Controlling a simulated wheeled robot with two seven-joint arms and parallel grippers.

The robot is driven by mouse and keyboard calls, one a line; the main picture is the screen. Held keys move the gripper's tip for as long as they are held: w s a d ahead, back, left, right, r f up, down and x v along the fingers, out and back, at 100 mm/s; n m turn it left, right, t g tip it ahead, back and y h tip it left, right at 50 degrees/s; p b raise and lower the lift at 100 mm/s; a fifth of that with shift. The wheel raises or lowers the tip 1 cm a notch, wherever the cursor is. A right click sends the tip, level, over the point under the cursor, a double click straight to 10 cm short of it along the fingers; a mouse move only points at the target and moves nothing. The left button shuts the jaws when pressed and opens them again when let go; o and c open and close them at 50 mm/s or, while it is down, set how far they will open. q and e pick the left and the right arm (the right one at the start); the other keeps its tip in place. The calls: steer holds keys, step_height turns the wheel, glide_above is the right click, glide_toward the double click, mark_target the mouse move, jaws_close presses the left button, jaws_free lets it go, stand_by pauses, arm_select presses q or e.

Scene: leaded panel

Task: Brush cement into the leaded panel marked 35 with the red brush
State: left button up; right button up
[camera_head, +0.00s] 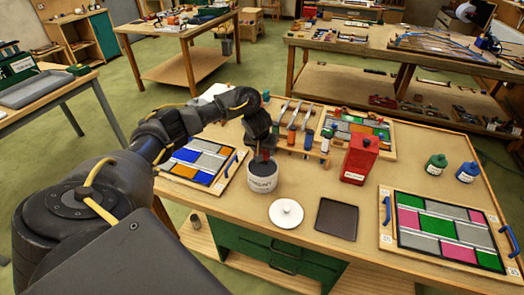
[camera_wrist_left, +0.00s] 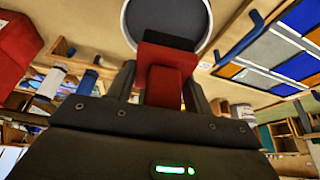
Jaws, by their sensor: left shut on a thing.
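My left gripper (camera_head: 262,153) is shut on the red brush (camera_wrist_left: 165,82), directly over the cement pot (camera_head: 264,183). In the wrist view the brush's dark head lies in front of the pot's round dark opening (camera_wrist_left: 150,14); whether it touches the cement is hidden. Three leaded panels lie on the bench: a blue, orange and white one (camera_head: 196,160) left of the pot, a green and orange one (camera_head: 357,128) at the back, and a pink, green and grey one (camera_head: 447,229) at the right. Their number tags are too small to read surely. My right gripper is out of view.
A white lid (camera_head: 286,212) and a dark tray (camera_head: 337,219) lie right of the pot. A tool rack (camera_head: 297,139) stands beyond the pot.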

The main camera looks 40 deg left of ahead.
arm_select(q)
steer(key=shift+f+b, duration=1.6)
steer(key=shift+b, duration=0.15)
steer(key=shift+f, duration=1.6)
steer(key=shift+r, duration=0.1)
